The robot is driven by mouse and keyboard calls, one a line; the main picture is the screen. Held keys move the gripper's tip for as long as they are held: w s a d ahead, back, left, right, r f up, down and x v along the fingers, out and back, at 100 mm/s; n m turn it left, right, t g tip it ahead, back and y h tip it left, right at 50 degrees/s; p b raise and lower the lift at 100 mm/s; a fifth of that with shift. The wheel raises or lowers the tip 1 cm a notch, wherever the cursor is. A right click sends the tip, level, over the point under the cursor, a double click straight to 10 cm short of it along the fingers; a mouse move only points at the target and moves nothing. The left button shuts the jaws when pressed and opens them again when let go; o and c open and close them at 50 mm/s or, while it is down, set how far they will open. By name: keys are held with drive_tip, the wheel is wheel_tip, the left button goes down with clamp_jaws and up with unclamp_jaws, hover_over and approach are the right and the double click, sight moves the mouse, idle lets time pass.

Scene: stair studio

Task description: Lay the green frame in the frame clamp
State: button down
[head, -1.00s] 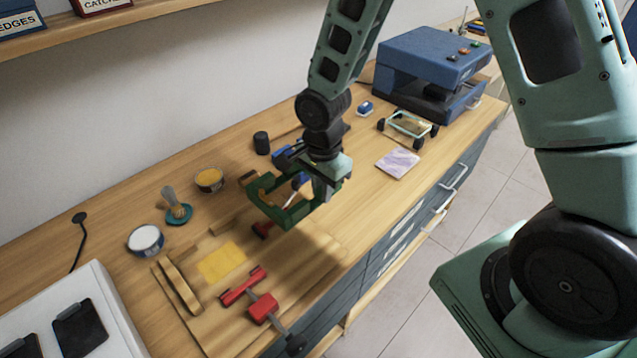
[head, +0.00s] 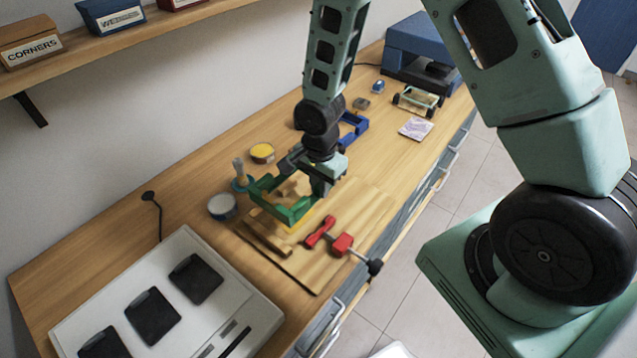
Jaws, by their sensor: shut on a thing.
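The green frame (head: 294,214) is held level by my gripper (head: 318,190), which is shut on its right side. The frame hangs over the left part of the frame clamp. The frame clamp is a wooden board (head: 312,282) with a wooden stop (head: 263,240) on its left and a red screw clamp (head: 341,244) at its front right. A yellow patch (head: 303,229) on the board shows partly beneath the frame. I cannot tell how high the frame is above the board. My arm and the frame hide the board's back part.
A white tin (head: 222,206), a brush in a teal holder (head: 239,176) and a yellow tin (head: 262,152) stand behind and left. A blue frame (head: 354,128) lies behind my gripper. A white tray with black pads (head: 152,316) is front left. A blue press (head: 418,60) stands far back.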

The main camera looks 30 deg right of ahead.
drive_tip(key=shift+f+b, duration=3.45)
drive_tip(key=shift+f, duration=0.95)
drive_tip(key=c, duration=1.3)
unclamp_jaws()
drive_tip(key=shift+r, duration=0.15)
drive_tip(key=shift+r+p, duration=3.05)
drive_tip(key=shift+r, duration=0.85)
